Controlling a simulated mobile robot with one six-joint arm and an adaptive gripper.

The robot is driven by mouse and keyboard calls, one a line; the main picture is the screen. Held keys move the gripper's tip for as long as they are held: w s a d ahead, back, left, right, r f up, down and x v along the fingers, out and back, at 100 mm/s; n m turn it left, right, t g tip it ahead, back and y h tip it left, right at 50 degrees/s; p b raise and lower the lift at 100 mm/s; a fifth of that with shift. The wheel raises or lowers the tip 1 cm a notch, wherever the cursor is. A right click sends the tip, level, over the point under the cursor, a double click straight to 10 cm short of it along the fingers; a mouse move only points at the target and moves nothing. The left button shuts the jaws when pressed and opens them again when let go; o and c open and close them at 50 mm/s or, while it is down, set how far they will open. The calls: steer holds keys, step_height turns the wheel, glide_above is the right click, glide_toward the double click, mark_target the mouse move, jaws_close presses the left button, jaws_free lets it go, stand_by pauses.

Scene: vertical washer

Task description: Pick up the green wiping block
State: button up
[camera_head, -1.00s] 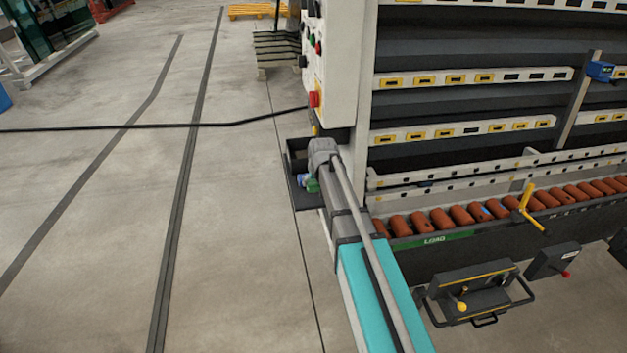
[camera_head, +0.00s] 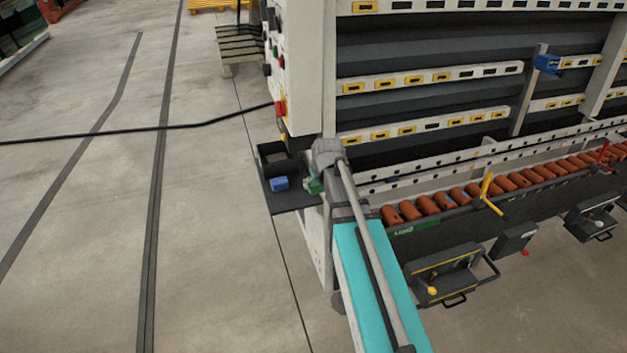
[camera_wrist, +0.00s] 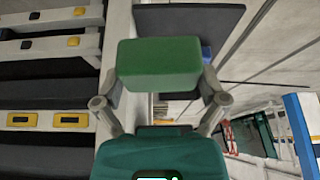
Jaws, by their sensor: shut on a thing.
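The green wiping block (camera_wrist: 158,66) is held between the two fingers of my gripper (camera_wrist: 160,98) in the wrist view. The fingers press on its two sides. In the head view the green block (camera_head: 315,186) shows small beside the wrist, near the right edge of a dark tray (camera_head: 296,202) on the machine's left end. My arm hides most of the gripper (camera_head: 318,176) there. I cannot tell from these views how high the block is above the tray.
A blue block (camera_head: 279,184) lies in the tray; a bit of blue (camera_wrist: 206,54) shows behind the green block. The washer's white control panel (camera_head: 305,70) with a red button stands close behind my wrist. Orange rollers (camera_head: 430,205) run to the right. Floor at left is open, crossed by a black cable (camera_head: 180,127).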

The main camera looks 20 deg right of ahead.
stand_by(0.5)
steer(key=o, duration=0.5)
steer(key=c, duration=0.4)
steer(key=shift+c, duration=0.2)
steer(key=shift+d, duration=0.1)
